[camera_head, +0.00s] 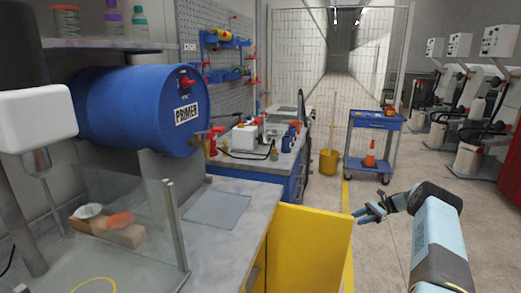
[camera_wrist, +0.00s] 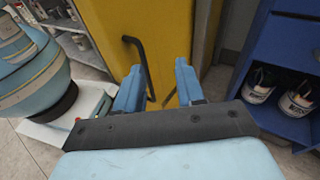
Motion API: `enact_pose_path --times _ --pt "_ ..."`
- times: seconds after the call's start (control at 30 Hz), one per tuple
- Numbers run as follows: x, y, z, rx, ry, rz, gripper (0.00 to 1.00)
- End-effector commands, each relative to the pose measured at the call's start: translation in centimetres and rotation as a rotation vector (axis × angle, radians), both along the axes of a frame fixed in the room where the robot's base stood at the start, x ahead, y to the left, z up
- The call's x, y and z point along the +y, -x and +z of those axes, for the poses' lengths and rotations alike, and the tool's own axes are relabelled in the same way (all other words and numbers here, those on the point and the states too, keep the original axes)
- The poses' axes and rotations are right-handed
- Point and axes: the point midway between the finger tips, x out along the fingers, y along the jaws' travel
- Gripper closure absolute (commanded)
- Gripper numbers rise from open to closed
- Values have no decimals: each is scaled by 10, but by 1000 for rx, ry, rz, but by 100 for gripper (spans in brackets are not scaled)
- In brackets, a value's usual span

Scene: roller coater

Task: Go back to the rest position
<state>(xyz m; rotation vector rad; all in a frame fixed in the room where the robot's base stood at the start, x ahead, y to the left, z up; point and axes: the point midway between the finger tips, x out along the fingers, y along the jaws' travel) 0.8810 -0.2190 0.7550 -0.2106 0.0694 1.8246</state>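My gripper (camera_head: 368,213) is at the right in the head view, out in the air beside the yellow door (camera_head: 310,245) at the end of the workbench. My light blue arm reaches up from the lower right corner. In the wrist view my gripper (camera_wrist: 160,88) has its two blue fingers apart with nothing between them. Beyond the fingers is the yellow door (camera_wrist: 185,25) with a black bar handle (camera_wrist: 140,60). I cannot tell whether the fingers touch the door.
A blue drum marked PRIMER (camera_head: 130,105) lies above the workbench (camera_head: 225,240). A blue cart (camera_head: 375,122) with an orange cone (camera_head: 370,153) and a yellow bucket (camera_head: 328,161) stand farther back. Blue shelving (camera_wrist: 290,70) holds cans. Floor between door and cart is clear.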

Motion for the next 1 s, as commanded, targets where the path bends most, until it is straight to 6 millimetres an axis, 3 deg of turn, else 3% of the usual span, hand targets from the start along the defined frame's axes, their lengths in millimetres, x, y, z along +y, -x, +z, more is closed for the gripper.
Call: enact_pose_path --times 0.1,0.47,0.77,1.0 --pt "18 -7 39 -46 65 39 62" --pt "69 -5 141 -189 253 146 62" --pt "109 17 219 -320 404 234 62" --pt "138 47 275 -432 518 304 62"
